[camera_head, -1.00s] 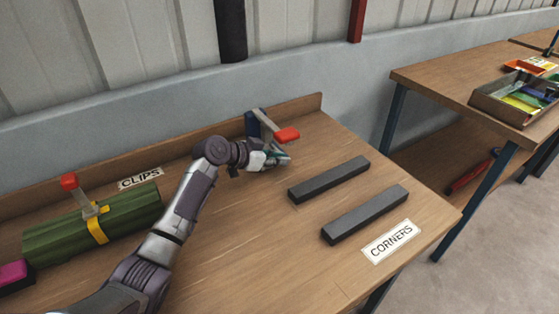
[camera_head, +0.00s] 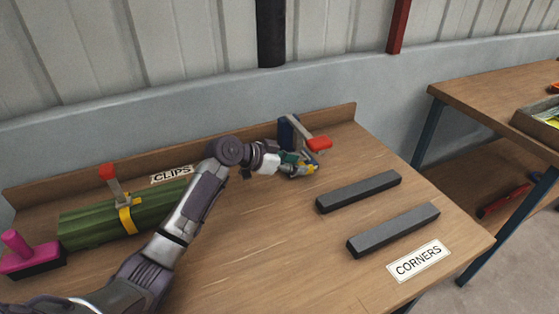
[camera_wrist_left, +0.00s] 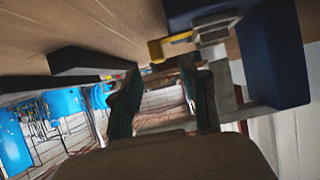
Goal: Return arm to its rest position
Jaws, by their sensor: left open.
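My left arm reaches across the wooden workbench (camera_head: 250,235). Its gripper (camera_head: 303,166) is at the back right of the bench, close in front of a toggle clamp with a red handle (camera_head: 318,144) and a dark blue body (camera_head: 287,134). In the left wrist view the two dark green fingers (camera_wrist_left: 165,103) are apart with nothing clearly held between them. The blue body (camera_wrist_left: 274,55) and a yellow part (camera_wrist_left: 168,46) of the clamp lie very near the fingers; I cannot tell whether they touch. My right gripper is not in view.
A green bundle (camera_head: 85,225) with a second red-handled clamp (camera_head: 118,190) lies at left, beside a pink-handled block (camera_head: 22,255). Two dark grey bars (camera_head: 360,191) (camera_head: 394,230) lie at right by the CORNERS label (camera_head: 419,261). A second table (camera_head: 490,95) stands farther right.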

